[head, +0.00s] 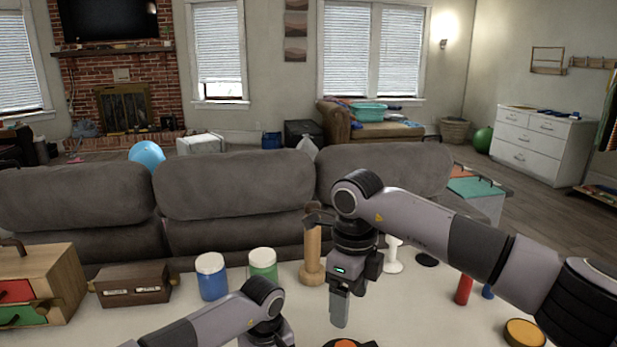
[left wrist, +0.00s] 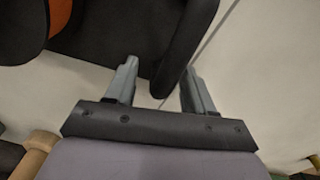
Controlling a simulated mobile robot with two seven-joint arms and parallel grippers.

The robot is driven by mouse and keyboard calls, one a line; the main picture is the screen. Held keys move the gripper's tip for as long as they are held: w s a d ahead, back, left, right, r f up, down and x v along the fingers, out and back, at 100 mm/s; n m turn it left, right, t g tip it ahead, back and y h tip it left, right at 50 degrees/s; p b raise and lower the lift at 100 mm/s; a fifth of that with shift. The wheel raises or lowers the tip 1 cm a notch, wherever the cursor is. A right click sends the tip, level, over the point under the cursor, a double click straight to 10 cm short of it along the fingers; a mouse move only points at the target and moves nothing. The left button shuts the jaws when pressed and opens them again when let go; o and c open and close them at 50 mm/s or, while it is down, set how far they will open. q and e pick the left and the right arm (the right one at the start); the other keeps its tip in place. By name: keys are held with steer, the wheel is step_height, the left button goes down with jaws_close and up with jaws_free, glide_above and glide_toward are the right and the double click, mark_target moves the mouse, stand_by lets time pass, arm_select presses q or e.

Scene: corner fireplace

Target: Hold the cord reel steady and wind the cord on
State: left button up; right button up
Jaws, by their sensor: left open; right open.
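The cord reel (head: 350,343) shows only as a black and orange top at the bottom edge of the head view. In the left wrist view, a large black body with orange parts (left wrist: 100,30) fills the upper left; it looks like the reel. My left gripper (left wrist: 158,75) is open, its two fingers apart on either side of a black curved part of that body; contact cannot be told. My right gripper (head: 340,312) points down above the table, just above and left of the reel's visible top. A thin dark line crosses the upper right of the wrist view; I cannot tell if it is cord.
On the white table (head: 420,320) stand a wooden drawer box (head: 60,275), a brown case (head: 132,285), a blue jar (head: 211,277), a green jar (head: 263,264), a wooden post (head: 312,260) and a red cylinder (head: 464,290). A yellow-topped tin (head: 525,333) sits right. A grey sofa (head: 235,185) stands behind.

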arm_select(q)
steer(key=o, duration=0.6)
steer(key=shift+c, duration=0.2)
